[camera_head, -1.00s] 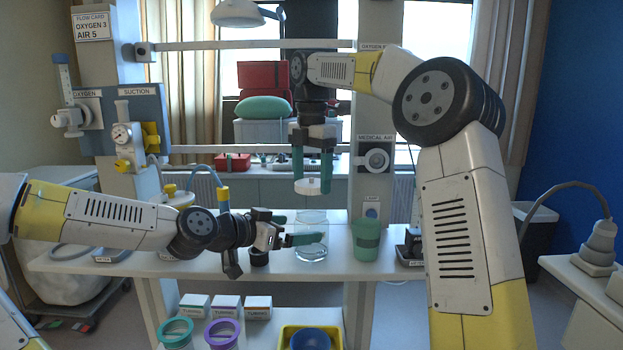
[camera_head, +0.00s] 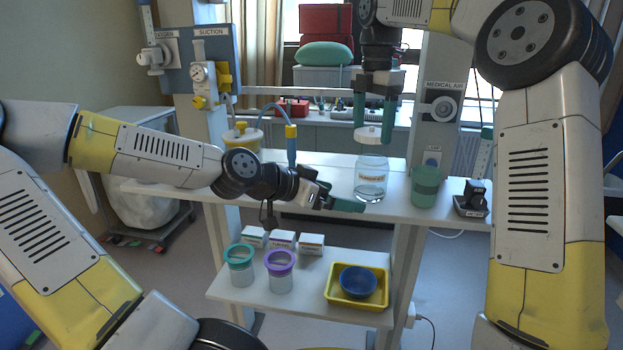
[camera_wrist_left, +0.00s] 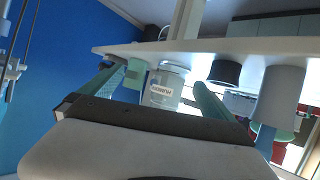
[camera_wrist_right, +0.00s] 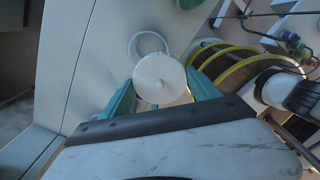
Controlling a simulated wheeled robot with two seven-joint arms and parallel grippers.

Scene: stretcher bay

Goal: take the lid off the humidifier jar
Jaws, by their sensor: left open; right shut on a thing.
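The humidifier jar (camera_head: 370,182) is clear, with a label and some liquid, and stands upright on the upper shelf. It shows between the fingers in the left wrist view (camera_wrist_left: 165,84). The white round lid (camera_head: 368,134) is in my right gripper (camera_head: 373,118), which points down above the jar. A small gap shows between lid and jar. In the right wrist view the lid (camera_wrist_right: 160,80) sits between the fingers, and a pale ring, apparently the jar's rim, shows beyond it. My left gripper (camera_head: 343,198) is open and empty, left of the jar and apart from it.
A yellow-lidded container (camera_head: 243,138) with a blue hose is at the left. The lower shelf holds boxes, two ringed jars and a yellow tray (camera_head: 341,302) with a blue bowl.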

